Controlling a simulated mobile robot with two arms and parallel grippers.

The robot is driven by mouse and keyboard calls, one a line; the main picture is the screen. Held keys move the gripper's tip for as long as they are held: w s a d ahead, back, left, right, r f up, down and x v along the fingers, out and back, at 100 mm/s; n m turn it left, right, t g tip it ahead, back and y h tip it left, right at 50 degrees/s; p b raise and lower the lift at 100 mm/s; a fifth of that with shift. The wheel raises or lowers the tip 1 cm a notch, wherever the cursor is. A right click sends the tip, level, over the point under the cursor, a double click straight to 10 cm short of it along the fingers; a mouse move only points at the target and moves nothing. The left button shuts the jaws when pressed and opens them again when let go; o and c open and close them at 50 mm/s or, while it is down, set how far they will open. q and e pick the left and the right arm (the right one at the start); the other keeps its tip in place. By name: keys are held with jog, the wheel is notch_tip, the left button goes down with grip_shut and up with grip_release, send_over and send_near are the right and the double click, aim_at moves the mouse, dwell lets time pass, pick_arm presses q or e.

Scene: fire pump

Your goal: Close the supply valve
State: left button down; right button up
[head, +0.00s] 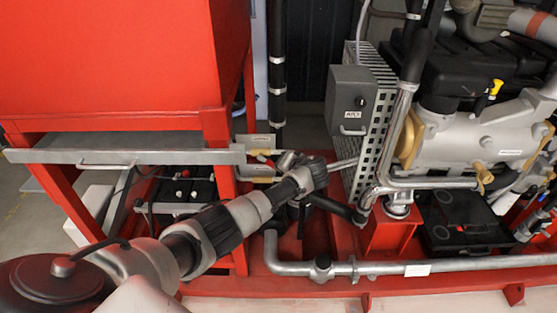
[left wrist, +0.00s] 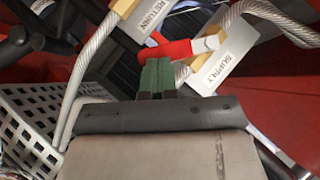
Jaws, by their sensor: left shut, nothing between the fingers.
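The supply valve shows in the left wrist view as a red lever (left wrist: 168,49) beside a white tag reading SUPPLY (left wrist: 222,66). The lever points left from a pale metal fitting. A second tag reading RETURN (left wrist: 148,20) lies above and left of it. My left gripper (left wrist: 156,72) is shut and empty, with its green fingertips at the lever's lower edge. I cannot tell whether they touch. In the head view my left arm reaches in from the lower left, and my left gripper (head: 287,160) is beside the small tags (head: 256,142). My right gripper is not in view.
Braided hoses (left wrist: 85,75) run close around the fingers. A perforated guard (left wrist: 32,125) lies at the left. In the head view a red tank (head: 120,60) stands left, a grey box (head: 350,100) right of the gripper, and a steel pipe (head: 390,268) runs along the front.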

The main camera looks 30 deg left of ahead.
pick_arm(q)
jog(key=shift+s+a+f+m+y+b, duration=0.25)
jog(key=shift+a+f+m+y+b, duration=0.35)
jog(key=shift+m+y+b, duration=0.45)
jog(key=shift+s+a+f+m+y+b, duration=0.2)
jog(key=shift+a+f+m+y+b, duration=0.35)
jog(key=shift+y+b, duration=0.8)
jog(key=shift+s+a+f+m+y+b, duration=0.3)
jog(key=shift+f+m+y+b, duration=0.6)
jog(key=shift+b, duration=0.55)
jog(key=shift+a+r, duration=0.1)
jog(key=shift+w, duration=0.1)
